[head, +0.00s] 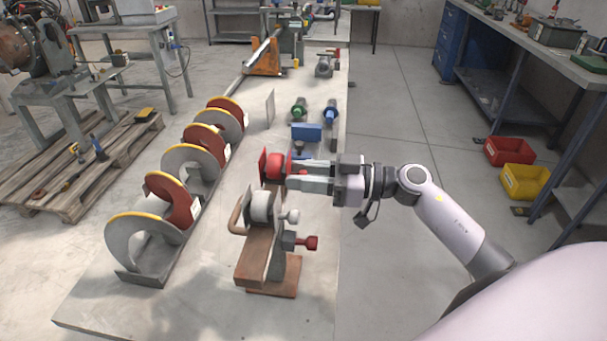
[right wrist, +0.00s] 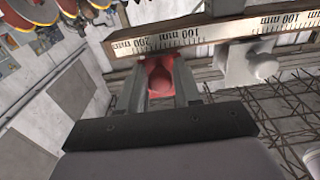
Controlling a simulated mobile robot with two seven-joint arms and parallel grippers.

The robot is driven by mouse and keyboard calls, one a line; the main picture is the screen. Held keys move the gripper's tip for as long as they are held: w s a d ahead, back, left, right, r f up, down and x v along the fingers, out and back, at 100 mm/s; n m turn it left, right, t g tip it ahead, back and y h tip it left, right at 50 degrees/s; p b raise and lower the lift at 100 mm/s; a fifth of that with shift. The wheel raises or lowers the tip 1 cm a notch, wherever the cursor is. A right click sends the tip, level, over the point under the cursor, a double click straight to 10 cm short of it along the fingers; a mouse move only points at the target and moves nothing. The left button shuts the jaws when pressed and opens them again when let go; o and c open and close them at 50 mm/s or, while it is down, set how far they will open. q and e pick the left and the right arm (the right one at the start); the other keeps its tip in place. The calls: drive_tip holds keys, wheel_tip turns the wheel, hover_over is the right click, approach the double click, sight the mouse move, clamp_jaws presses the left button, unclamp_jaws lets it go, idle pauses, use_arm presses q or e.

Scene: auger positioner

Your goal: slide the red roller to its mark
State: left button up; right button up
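The red roller (head: 275,166) sits on the rail of the brown positioner, at the rail's far end in the head view. My right gripper (head: 300,178) reaches it from the right. In the right wrist view the fingers (right wrist: 160,88) stand on both sides of the roller's red knob (right wrist: 160,72) and appear to touch it, so the gripper looks shut on it. A scale strip (right wrist: 210,32) with millimetre numbers runs along the rail just beyond the fingertips. I cannot make out a separate mark. My left gripper is not in view.
A white roller (head: 261,206) with a pale knob sits nearer on the same positioner, above a dark red clamp handle (head: 307,242). Auger flights (head: 150,235) stand along the table's left side. Green and blue clamps (head: 299,110) lie farther back. Free floor lies right of the table.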

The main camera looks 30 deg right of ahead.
drive_tip(key=v, duration=0.7)
drive_tip(key=shift+b, duration=0.4)
drive_tip(key=shift+s, duration=0.1)
